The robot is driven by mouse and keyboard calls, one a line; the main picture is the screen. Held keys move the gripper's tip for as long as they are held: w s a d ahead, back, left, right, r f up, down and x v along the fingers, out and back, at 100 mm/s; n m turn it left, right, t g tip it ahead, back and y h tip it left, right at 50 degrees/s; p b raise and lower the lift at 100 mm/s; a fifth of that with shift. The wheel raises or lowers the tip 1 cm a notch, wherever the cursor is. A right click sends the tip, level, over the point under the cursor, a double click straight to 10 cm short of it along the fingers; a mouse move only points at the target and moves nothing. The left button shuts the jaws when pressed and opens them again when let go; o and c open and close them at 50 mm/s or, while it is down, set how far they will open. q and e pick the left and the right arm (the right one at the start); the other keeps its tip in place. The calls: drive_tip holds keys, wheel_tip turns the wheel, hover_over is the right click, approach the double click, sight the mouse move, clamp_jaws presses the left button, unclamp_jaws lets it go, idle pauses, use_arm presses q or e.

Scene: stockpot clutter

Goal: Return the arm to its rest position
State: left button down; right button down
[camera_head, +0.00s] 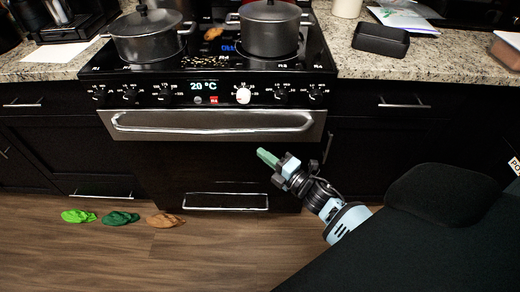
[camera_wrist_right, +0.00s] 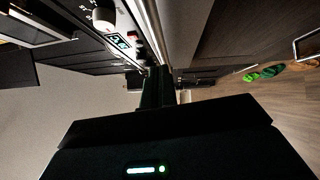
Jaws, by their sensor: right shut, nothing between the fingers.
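My right arm comes in from the lower right in the head view. Its gripper (camera_head: 266,157) is in front of the oven, below the long oven handle, with its pale green fingers shut and empty. It points up and to the left and is apart from the oven front as far as I can tell. In the right wrist view the dark fingers (camera_wrist_right: 158,88) are together with nothing between them. My left gripper is not in view.
Two lidded grey pots, a left one (camera_head: 147,36) and a right one (camera_head: 268,30), stand on the stove. The oven handle (camera_head: 212,122) juts out. Light green (camera_head: 78,216), dark green (camera_head: 119,218) and brown (camera_head: 165,220) leafy items lie on the floor. A black tray (camera_head: 381,40) sits on the counter.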

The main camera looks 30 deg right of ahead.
drive_tip(key=shift+s, duration=0.1)
